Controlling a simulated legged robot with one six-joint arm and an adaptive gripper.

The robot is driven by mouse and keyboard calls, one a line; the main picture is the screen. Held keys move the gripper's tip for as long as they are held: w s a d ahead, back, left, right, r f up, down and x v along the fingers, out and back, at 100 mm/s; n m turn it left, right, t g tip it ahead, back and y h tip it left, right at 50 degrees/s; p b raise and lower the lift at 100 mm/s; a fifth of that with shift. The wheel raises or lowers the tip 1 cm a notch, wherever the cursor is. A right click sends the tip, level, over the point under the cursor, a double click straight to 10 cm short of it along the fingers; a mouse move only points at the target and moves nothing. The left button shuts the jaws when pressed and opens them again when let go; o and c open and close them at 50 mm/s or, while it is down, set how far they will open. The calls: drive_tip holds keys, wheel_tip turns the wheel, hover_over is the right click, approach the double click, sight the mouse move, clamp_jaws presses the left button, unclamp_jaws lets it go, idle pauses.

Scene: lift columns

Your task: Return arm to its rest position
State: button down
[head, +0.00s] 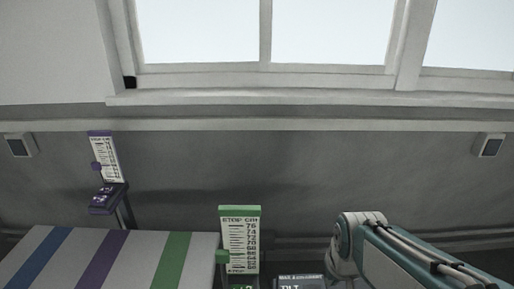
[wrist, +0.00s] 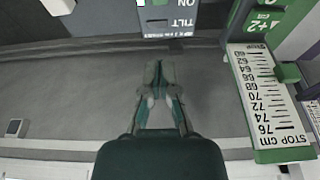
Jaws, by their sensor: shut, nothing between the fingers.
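My arm shows at the lower right of the head view, with its gripper out of sight there. In the wrist view my gripper (wrist: 160,92) is at the centre, its fingers together and nothing between them. A lift column with a green-edged scale (head: 239,245), marked with a stop height in the seventies, stands left of my arm. The same scale (wrist: 268,100) shows at the right of the wrist view, apart from my fingers. A dark tilt panel (head: 300,282) is partly cut off at the bottom of the head view; it also shows in the wrist view (wrist: 168,20).
A purple-edged scale column (head: 104,160) stands farther left. A surface with blue, purple and green stripes (head: 140,250) fills the lower left. A grey wall with a window (head: 330,35) lies behind. Small wall boxes (head: 489,146) are mounted at both sides.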

drive_tip(key=s+r+t, duration=0.2)
drive_tip(key=s+r, duration=0.4)
drive_tip(key=s, duration=0.2)
drive_tip(key=shift+s+r+t, duration=0.15)
drive_tip(key=shift+r+t, duration=0.15)
drive_tip(key=shift+r, duration=0.1)
